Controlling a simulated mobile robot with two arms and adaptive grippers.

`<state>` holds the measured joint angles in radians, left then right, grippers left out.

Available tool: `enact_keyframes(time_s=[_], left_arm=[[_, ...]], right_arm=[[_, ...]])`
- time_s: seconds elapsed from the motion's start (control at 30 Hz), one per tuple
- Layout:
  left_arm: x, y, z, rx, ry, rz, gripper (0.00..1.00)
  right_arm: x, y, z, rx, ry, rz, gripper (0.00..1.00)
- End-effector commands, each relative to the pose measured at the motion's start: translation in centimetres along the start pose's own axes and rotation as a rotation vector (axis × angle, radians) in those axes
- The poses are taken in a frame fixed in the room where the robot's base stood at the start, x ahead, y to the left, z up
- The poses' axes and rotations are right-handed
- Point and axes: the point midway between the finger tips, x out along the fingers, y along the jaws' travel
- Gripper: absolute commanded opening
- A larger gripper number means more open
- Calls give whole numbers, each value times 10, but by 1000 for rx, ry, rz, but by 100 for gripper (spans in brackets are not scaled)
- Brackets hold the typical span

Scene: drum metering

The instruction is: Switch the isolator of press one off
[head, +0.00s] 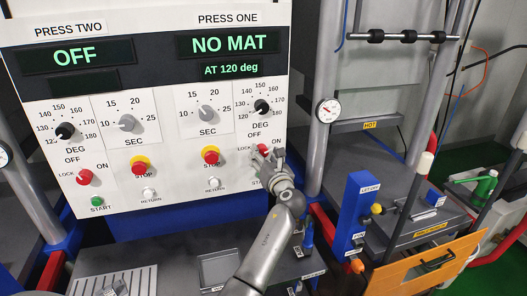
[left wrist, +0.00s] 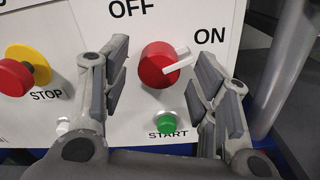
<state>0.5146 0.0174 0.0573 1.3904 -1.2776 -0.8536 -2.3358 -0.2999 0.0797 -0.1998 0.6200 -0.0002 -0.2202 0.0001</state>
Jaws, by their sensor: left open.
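The red isolator knob of press one (left wrist: 152,66) is on the white panel. Its white pointer is turned right, towards ON, with the OFF mark above it. In the head view the knob (head: 263,149) is partly hidden by my left gripper (head: 267,157). In the left wrist view the left gripper (left wrist: 163,65) is open, with one finger on each side of the knob and gaps between. I see no clear contact. The press one display (head: 234,44) reads NO MAT, with AT 120 deg below it. My right gripper is not in view.
A green START button (left wrist: 171,123) is just below the knob, between the fingers. A red and yellow STOP button (head: 211,156) is to the left. The press two isolator (head: 84,177) is at the panel's far left. A grey column (head: 334,100) stands right of the panel.

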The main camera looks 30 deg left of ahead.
Motion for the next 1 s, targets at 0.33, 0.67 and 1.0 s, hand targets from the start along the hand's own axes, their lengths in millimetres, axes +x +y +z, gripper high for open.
enact_keyframes(time_s=[0.33,0.67,1.0], left_arm=[[18,0,0,0,0,0,55],[18,0,0,-1,0,0,39],[18,0,-1,-3,1,-1,10]], right_arm=[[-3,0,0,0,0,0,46],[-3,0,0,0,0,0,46],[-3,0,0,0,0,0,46]])
